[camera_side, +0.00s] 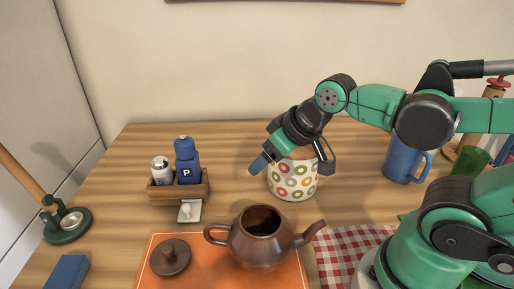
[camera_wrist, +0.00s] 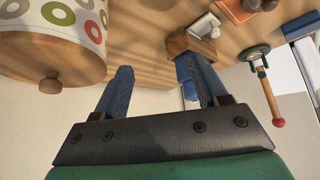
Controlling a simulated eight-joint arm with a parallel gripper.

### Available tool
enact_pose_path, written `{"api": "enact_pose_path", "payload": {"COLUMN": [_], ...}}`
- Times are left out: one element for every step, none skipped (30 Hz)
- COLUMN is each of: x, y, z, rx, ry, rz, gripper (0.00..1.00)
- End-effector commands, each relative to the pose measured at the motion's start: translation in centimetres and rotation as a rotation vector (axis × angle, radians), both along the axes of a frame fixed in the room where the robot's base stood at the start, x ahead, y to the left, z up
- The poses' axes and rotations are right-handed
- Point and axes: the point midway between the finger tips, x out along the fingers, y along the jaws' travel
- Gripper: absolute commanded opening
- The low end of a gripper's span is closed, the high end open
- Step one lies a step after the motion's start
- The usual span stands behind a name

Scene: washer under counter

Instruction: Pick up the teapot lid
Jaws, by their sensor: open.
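The brown teapot lid (camera_side: 170,257) lies knob up on an orange mat (camera_side: 215,276), left of the open brown teapot (camera_side: 262,240). In the wrist view a brown shape at the top edge, on the orange mat, looks like the lid (camera_wrist: 262,4), partly cut off.
The ring-patterned canister (camera_side: 292,182) stands close beside my gripper. A wooden caddy (camera_side: 178,190) with a shaker and blue bottle (camera_side: 187,160) stands left. A blue mug (camera_side: 405,160) is right. A green stand (camera_side: 68,224) is far left. A checked cloth (camera_side: 340,245) lies right of the mat.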

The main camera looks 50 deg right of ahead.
Motion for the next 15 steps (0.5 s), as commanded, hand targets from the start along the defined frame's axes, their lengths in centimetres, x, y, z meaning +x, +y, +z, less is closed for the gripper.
{"api": "enact_pose_path", "payload": {"x": [0.5,0.8,1.4,1.9,2.3,2.9,3.4,3.8,4.3,4.6,4.8,5.1,5.3,5.4,5.5], "y": [0.7,1.2,2.0,2.8,3.6,4.8,5.7,6.7,7.9,8.9,9.8,10.9,11.7,12.5,13.4], "z": [0.1,0.0,0.0,-0.1,-0.3,-0.5,-0.8,-1.1,-1.6,-2.1,-2.5,-3.1,-3.6,-4.0,-4.6], "rx": [-0.005,-0.010,-0.016,-0.021,-0.028,-0.035,-0.042,-0.047,-0.055,-0.059,-0.064,-0.069,-0.073,-0.076,-0.079], "ry": [0.011,0.020,0.034,0.046,0.058,0.074,0.086,0.096,0.110,0.119,0.127,0.138,0.143,0.150,0.156], "rz": [0.041,0.075,0.127,0.174,0.223,0.293,0.347,0.401,0.473,0.525,0.576,0.640,0.684,0.727,0.776], "gripper": [0.66,0.66,0.66,0.66,0.66,0.66,0.66,0.66,0.66,0.66,0.66,0.66,0.66,0.66,0.66]}}
